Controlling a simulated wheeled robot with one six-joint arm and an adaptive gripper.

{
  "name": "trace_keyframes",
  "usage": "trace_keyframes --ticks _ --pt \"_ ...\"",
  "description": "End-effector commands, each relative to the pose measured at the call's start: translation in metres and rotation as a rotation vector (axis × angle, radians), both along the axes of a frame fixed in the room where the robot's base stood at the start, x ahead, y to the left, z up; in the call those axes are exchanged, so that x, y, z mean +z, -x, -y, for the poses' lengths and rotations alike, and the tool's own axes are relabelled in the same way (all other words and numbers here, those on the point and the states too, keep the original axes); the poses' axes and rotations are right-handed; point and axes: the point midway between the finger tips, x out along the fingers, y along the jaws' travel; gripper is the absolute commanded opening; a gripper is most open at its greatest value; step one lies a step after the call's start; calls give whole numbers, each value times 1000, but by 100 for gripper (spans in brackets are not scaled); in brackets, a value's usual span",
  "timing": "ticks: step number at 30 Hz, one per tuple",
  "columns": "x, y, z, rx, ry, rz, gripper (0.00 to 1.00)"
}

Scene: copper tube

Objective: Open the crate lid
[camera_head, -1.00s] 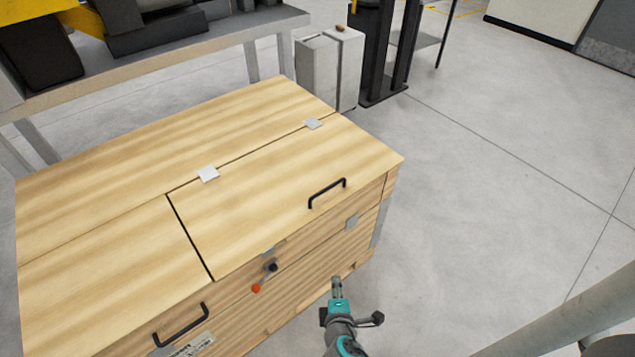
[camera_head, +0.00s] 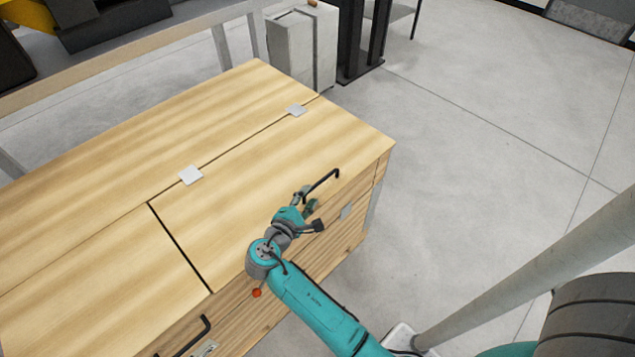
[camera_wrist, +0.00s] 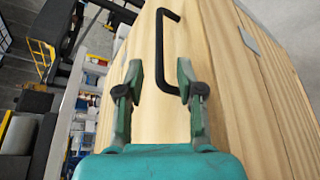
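The wooden crate (camera_head: 90,225) has a closed lid panel (camera_head: 240,165) on its right part, lying flush with the top. A black bar handle (camera_head: 322,180) stands near the lid's front edge. My gripper (camera_head: 307,197) is at the handle's near end, partly hidden by the arm in the head view. In the wrist view my gripper (camera_wrist: 158,75) is open, with its two fingers apart.
Two metal hinges (camera_head: 191,175) join the lid to the fixed top. A second black handle (camera_head: 190,338) is on the left front of the crate. A red knob (camera_head: 257,293) shows on the front. A grey cabinet (camera_head: 300,48) stands behind.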

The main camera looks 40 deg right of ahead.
Motion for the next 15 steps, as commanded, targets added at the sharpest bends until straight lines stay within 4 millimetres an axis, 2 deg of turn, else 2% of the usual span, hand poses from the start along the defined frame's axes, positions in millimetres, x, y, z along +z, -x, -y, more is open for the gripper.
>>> trace_keyframes --ticks 1,7,15 --pt "-2 -3 10 -4 -1 1 37" --pt "-9 -15 41 -4 0 0 37" --pt "-15 -25 63 0 0 1 37"
